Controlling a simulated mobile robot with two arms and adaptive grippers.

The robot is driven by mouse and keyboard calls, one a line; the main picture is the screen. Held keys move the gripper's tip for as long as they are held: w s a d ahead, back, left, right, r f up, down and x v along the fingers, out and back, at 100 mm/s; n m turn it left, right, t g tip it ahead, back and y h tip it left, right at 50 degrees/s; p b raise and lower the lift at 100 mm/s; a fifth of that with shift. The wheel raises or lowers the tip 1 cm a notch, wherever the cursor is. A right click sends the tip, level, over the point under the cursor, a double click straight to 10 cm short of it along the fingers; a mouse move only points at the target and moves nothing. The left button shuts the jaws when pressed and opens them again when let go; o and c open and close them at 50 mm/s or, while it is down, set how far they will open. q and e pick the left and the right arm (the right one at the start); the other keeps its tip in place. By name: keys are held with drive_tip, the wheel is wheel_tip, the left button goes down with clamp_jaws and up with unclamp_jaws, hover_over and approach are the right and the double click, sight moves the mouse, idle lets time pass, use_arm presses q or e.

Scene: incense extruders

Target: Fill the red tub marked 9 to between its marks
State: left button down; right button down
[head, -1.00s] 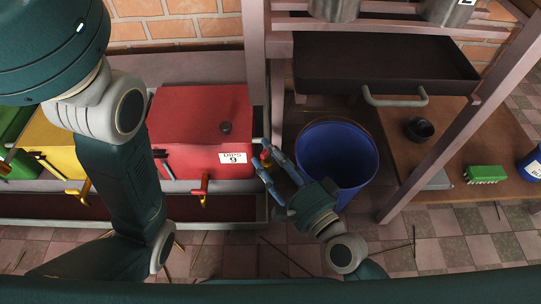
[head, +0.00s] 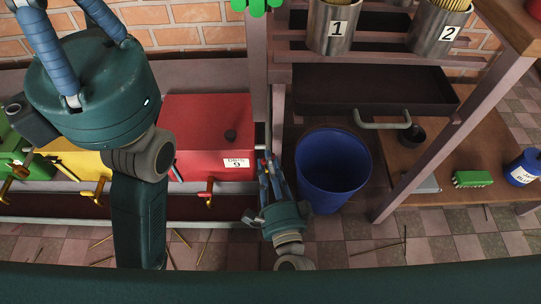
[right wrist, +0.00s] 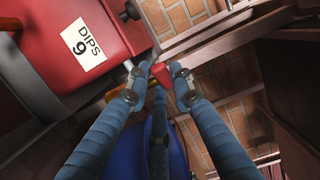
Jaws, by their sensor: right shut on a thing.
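The red tub (head: 205,135) bears a white label reading DIPS 9 and stands between the yellow tub and the blue bin. Its label also shows in the right wrist view (right wrist: 82,48). A red-handled brass tap (head: 208,190) sticks out low at its front. My right gripper (head: 268,165) is at the tub's right side, shut on a small red handle (right wrist: 184,82) by a brass fitting and grey pipe. My left gripper (head: 65,25) is raised high at the upper left, its fingertips cut off by the frame. The tub's marks and contents are hidden.
A blue bin (head: 332,165) stands just right of my right gripper. Yellow (head: 80,160) and green (head: 12,155) tubs stand left. A dark drawer (head: 370,88) and metal cans marked 1 (head: 335,27) and 2 (head: 438,25) are on the rack. Sticks litter the floor.

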drive_tip(key=shift+m+h, duration=0.4)
drive_tip(key=shift+h, duration=0.2)
drive_tip(key=c, duration=1.5)
unclamp_jaws()
drive_tip(key=s, duration=0.4)
drive_tip(key=s+d, duration=0.1)
drive_tip(key=s, duration=0.7)
drive_tip(key=shift+d, duration=0.25)
